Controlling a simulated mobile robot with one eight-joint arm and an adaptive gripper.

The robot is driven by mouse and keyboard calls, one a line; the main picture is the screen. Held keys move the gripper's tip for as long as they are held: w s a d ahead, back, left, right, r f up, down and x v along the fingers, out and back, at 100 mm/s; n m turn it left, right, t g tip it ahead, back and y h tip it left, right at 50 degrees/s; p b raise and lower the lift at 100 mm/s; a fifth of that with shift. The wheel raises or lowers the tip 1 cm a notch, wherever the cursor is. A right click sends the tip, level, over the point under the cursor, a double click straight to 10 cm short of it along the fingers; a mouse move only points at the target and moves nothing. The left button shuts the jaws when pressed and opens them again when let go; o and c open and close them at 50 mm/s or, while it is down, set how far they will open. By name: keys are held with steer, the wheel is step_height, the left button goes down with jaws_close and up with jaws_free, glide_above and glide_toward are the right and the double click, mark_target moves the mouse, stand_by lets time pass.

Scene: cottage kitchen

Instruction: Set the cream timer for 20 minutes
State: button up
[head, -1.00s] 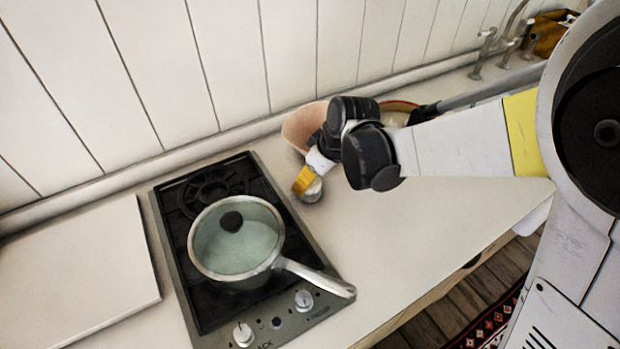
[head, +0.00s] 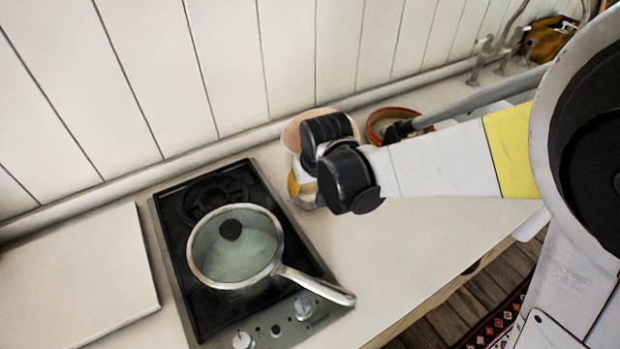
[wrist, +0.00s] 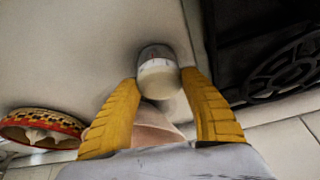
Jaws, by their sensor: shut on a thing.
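The cream timer (wrist: 158,78) shows in the wrist view as a small round body with a pale cream lower part and a whitish marked band above. It stands on the counter between the yellow fingertips of my gripper (wrist: 160,84). The fingers are shut on it, one on each side. The dial setting is too small and blurred to read. In the head view my gripper (head: 296,188) is beside the hob's right edge, and my arm and wrist hide most of it and the timer.
A hob (head: 175,225) with a lidded saucepan (head: 215,270) lies to the left, its handle pointing right. A pale pinkish bowl (head: 293,132) and a red-rimmed bowl (head: 385,113) stand behind my wrist. A board (head: 75,270) lies far left. The counter front right is clear.

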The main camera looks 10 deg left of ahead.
steer(key=m+h, duration=0.2)
steer(key=m, duration=0.2)
steer(key=shift+m, duration=0.3)
steer(key=m+h, duration=0.1)
steer(key=m, duration=0.3)
steer(key=shift+a+m+h, duration=0.1)
steer(key=shift+m+h, duration=0.2)
steer(key=shift+h, duration=0.1)
steer(key=m+g+h, duration=0.1)
steer(key=m, duration=0.3)
steer(key=shift+m, duration=0.3)
steer(key=shift+m+g+h+p, duration=0.35)
steer(key=shift+m+g+h, duration=0.25)
steer(key=shift+m, duration=1.4)
steer(key=o, duration=1.2)
